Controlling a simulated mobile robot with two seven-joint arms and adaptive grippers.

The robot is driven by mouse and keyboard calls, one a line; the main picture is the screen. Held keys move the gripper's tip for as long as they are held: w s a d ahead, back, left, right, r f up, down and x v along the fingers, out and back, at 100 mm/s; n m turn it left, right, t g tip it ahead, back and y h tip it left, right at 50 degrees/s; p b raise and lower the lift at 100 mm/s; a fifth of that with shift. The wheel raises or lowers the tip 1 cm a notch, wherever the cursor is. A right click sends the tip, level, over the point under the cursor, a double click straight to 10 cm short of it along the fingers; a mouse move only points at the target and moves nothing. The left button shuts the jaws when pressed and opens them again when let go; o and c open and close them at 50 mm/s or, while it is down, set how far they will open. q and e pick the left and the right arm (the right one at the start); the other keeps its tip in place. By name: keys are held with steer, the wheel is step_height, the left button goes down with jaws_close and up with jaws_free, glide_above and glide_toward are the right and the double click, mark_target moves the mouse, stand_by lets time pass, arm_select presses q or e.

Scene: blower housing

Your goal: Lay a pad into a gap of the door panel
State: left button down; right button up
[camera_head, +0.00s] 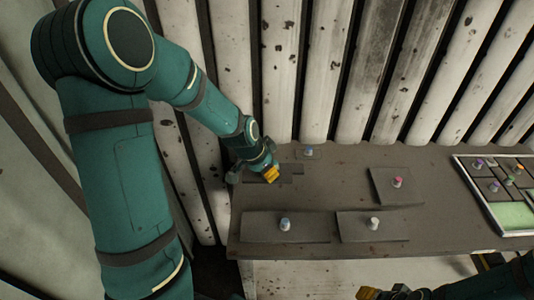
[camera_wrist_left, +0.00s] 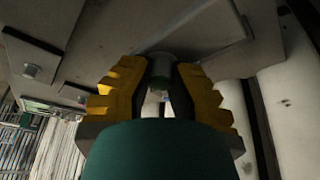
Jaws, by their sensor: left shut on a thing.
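My left gripper (camera_head: 268,174) is at the far left part of the table. In the left wrist view its yellow fingers (camera_wrist_left: 160,88) are shut on a dark round knob (camera_wrist_left: 160,68), with a flat grey pad (camera_wrist_left: 195,35) behind it. In the head view that pad is mostly hidden by the gripper. A framed panel (camera_head: 487,233) at the right edge holds several dark pads with coloured knobs and a bare green area (camera_head: 515,214). It is cut off by the picture edge. My right gripper (camera_head: 378,293) shows only partly at the bottom; its opening is unclear.
A ribbed wall (camera_head: 340,70) stands behind the table.

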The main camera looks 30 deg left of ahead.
arm_select(q)
steer(key=s+d+r+p, duration=0.2)
steer(key=s+r+p, duration=0.1)
steer(key=r+p, duration=0.1)
steer(key=shift+r, duration=0.5)
steer(key=shift+s+f, duration=0.1)
stand_by(0.4)
